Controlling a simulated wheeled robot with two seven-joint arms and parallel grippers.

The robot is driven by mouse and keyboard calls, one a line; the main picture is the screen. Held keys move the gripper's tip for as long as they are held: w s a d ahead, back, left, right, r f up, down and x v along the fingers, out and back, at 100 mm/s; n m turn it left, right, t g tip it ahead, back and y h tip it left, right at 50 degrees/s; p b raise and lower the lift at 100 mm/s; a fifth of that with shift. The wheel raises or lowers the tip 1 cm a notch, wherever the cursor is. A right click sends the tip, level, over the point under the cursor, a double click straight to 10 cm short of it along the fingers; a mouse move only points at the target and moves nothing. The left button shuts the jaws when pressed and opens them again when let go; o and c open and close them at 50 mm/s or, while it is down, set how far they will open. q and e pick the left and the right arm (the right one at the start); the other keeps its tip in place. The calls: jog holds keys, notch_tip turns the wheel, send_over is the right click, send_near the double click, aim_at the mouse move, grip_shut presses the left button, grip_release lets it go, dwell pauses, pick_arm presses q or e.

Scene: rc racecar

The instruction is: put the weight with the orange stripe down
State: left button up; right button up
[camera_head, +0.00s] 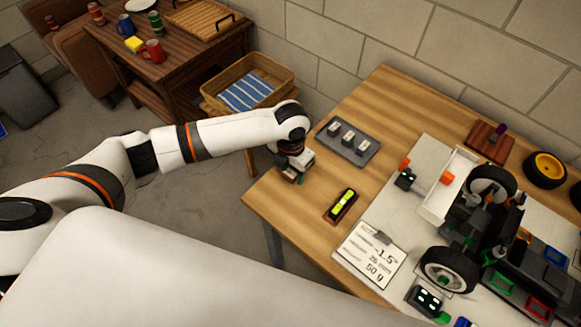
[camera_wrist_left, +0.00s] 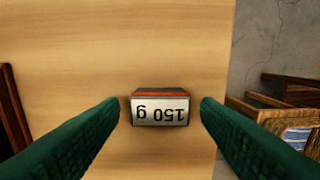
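The weight (camera_wrist_left: 160,112) with the orange stripe is a small grey block. In the left wrist view its white label reads "150 g" upside down, and the orange stripe runs along its top edge. It appears to stand on the wooden table (camera_wrist_left: 90,50). My left gripper (camera_wrist_left: 160,104) has its green fingers on either side of the weight, with a gap at each side, so it is open. In the head view this gripper (camera_head: 294,174) is low over the table's left corner and mostly hides the weight. My right gripper is not in view.
A dark grey tray (camera_head: 366,154) with three small blocks lies just right of my left gripper. A spirit level (camera_head: 343,204), a label card (camera_head: 374,257) and a race car (camera_head: 490,230) are further right. The table's edge is close by; a basket (camera_head: 272,68) stands beyond.

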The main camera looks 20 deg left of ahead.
aim_at(291, 172)
pick_arm(q)
notch_tip(291, 172, up, 12)
jog(key=shift+r+b, duration=0.2)
jog(key=shift+b, duration=0.1)
dwell(0.4)
dwell(0.4)
